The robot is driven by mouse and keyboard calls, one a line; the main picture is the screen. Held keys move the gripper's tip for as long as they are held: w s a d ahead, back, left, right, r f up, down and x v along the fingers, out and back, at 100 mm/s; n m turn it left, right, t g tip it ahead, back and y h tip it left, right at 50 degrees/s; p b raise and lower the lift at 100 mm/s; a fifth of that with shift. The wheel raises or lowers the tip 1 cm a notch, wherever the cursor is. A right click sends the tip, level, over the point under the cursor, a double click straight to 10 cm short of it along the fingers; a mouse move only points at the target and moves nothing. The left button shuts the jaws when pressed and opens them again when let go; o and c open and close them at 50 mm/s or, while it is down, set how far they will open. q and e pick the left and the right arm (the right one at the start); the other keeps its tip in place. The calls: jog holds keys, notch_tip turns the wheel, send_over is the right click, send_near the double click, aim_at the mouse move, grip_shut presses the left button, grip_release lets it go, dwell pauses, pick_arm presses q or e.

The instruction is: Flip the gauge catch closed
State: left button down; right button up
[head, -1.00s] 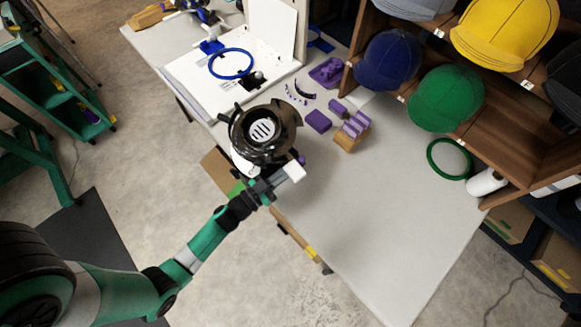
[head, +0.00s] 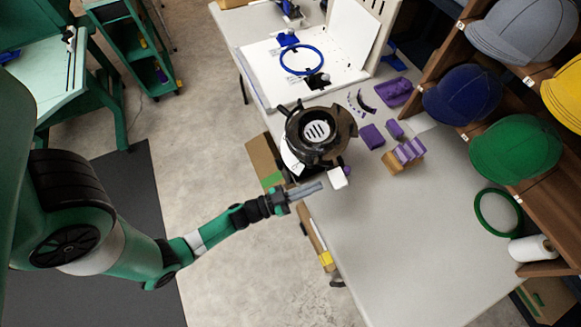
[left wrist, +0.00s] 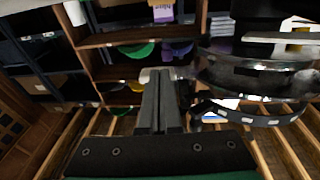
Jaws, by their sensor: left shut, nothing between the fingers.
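A dark round device with a slotted white centre (head: 318,132), which I take to be the gauge, stands at the table's near left edge. A small white block (head: 338,179) sits just below it; I cannot tell for certain whether this is the catch, or its exact position. My left gripper (head: 318,188) is shut and empty, its fingertips just left of the white block with a small gap. In the left wrist view the shut fingers (left wrist: 160,100) point forward, and the device's dark glassy rim (left wrist: 255,75) is at right. My right gripper is not in view.
Purple parts (head: 372,136) and a stepped wooden block (head: 400,160) lie right of the device. A blue ring (head: 301,47) lies beyond it. A shelf with caps (head: 515,150) stands at right. The table's front (head: 400,240) is clear.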

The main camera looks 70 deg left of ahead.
pick_arm(q)
jog(key=s, duration=0.3)
jog(key=s+p, duration=0.1)
jog(key=s, duration=0.1)
jog(key=shift+s+d+f, duration=0.35)
jog(key=shift+d, duration=0.05)
jog(key=shift+s+a+f, duration=0.1)
jog(key=shift+s+a, duration=0.2)
jog(key=shift+a, duration=0.25)
jog(key=shift+s+a+f, duration=0.1)
jog(key=shift+s+a, duration=0.15)
jog(key=shift+a, duration=0.3)
jog(key=shift+w, duration=0.15)
